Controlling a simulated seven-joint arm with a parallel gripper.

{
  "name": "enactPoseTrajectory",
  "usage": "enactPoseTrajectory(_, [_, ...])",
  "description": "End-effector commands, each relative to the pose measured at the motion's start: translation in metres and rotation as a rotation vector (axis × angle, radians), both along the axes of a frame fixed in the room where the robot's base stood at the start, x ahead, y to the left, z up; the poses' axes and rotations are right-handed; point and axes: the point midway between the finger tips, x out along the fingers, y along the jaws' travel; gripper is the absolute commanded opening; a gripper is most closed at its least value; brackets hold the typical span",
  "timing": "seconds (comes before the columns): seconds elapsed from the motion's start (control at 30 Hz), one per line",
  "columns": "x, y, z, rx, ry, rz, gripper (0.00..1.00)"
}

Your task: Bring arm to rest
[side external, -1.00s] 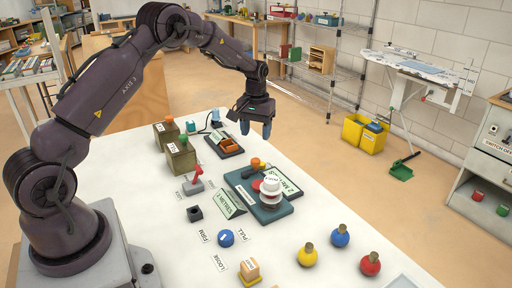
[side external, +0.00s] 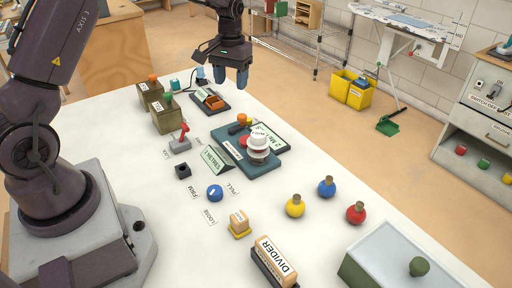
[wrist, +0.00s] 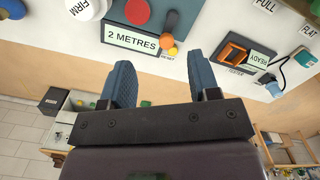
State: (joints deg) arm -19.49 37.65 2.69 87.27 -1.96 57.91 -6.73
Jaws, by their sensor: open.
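My gripper (side external: 231,78) hangs raised near the table's far right edge, fingers pointing down. Its two blue fingers are apart with nothing between them. In the wrist view my gripper (wrist: 160,66) is also open and empty, with the table edge and floor behind the fingers. The arm reaches over from its base at the left; its upper part is cut off by the top of the side view. My gripper appears clear of the orange tray (side external: 213,102) and the teal board (side external: 262,163). Its exact height cannot be told.
The white table (side external: 120,130) carries two olive boxes, a red lever (side external: 183,134), a blue knob (side external: 215,193), several coloured round flasks and a divider block (side external: 274,262). Yellow bins (side external: 361,95) and a green dustpan (side external: 387,126) are on the floor beyond. Shelving stands behind.

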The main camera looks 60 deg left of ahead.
Motion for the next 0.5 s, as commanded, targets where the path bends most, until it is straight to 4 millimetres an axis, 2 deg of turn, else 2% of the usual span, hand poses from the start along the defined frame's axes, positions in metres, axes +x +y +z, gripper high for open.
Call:
enactPoseTrajectory(0.03, [-0.01, -0.012, 0.016, 0.003, -0.016, -0.028, 0.56])
enactPoseTrajectory(0.17, [-0.041, -0.042, 0.052, 0.013, -0.056, -0.105, 0.56])
enactPoseTrajectory(0.3, [-0.081, -0.076, 0.087, 0.031, -0.117, -0.195, 0.56])
enactPoseTrajectory(0.5, [-0.144, -0.117, 0.12, 0.062, -0.223, -0.317, 0.56])
